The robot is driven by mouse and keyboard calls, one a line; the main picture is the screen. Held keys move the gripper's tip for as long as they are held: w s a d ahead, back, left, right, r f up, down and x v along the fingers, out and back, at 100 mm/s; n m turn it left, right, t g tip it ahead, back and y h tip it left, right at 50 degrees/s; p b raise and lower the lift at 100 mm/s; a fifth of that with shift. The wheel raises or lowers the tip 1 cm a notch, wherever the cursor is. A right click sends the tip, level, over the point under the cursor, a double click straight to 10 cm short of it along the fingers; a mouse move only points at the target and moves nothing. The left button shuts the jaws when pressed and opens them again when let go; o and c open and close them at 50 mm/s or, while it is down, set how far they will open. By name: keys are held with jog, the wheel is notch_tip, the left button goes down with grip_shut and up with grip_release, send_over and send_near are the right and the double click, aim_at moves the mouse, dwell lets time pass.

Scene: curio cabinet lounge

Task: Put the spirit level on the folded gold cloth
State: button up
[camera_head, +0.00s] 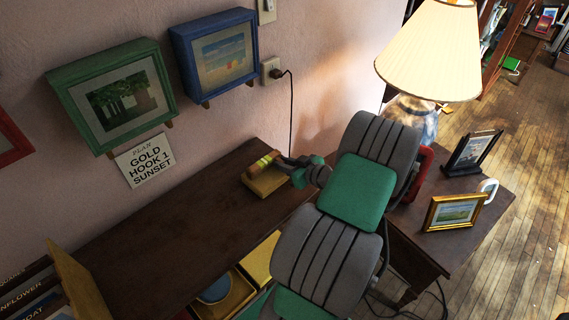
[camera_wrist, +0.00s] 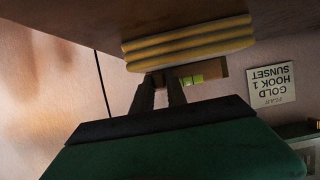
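The spirit level (camera_head: 262,163) is a short wooden bar with a yellow-green vial. It lies just over the folded gold cloth (camera_head: 266,185) on the dark wooden desk. In the upside-down wrist view, the level (camera_wrist: 210,73) shows against the layered edge of the cloth (camera_wrist: 190,43). I cannot tell whether the level touches the cloth. My gripper (camera_head: 283,160) is at the level's right end in the head view. In the wrist view its two dark fingers (camera_wrist: 161,80) close in on the level's end, with part of the bar between the tips.
A note reading "GOLD HOOK 1 SUNSET" (camera_head: 147,160) hangs below a green box frame (camera_head: 115,98), with a blue one (camera_head: 215,55) beside it. An open drawer (camera_head: 225,297) is in front. A lamp (camera_head: 430,50) and picture frames (camera_head: 455,212) stand right. The desk's middle (camera_head: 170,225) is clear.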

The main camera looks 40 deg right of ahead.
jog(key=o, duration=0.4)
jog(key=shift+c, duration=0.2)
jog(key=shift+r, duration=0.1)
